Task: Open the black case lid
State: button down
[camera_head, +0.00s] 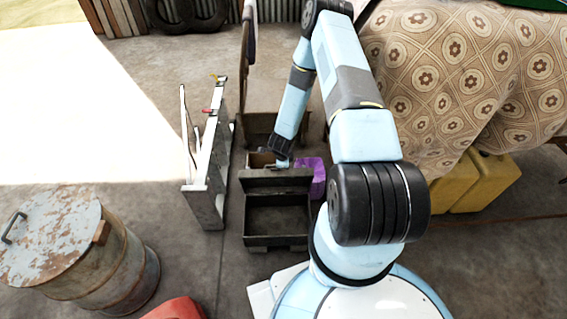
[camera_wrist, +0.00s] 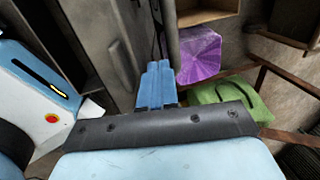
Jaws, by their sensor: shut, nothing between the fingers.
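The black case (camera_head: 277,241) stands on the floor in front of my base, in the head view. Its dark, empty-looking inside shows from above. Its lid (camera_head: 276,181) stands raised along the far side. My gripper (camera_head: 282,164) is just beyond the lid's upper edge, low down; I cannot tell whether it touches the lid. In the wrist view my gripper (camera_wrist: 158,73) shows its blue fingers together with nothing between them. A grey-brown panel, probably the lid, is close beside the fingers on their left.
A purple object (camera_head: 313,177) lies right of the case; it also shows in the wrist view (camera_wrist: 201,56), near a green object (camera_wrist: 232,98). A stepladder (camera_head: 207,165) stands left. A rusty drum (camera_head: 85,260), yellow containers (camera_head: 486,184) and a cloth-covered surface (camera_head: 465,65) are farther out.

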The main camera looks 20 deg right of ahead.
jog(key=shift+f, duration=0.25)
jog(key=w+d+f, duration=0.1)
jog(key=w+d, duration=0.1)
jog(key=w, duration=0.6)
jog(key=shift+d+f, duration=0.25)
jog(key=shift+d, duration=0.1)
jog(key=shift+w, duration=0.1)
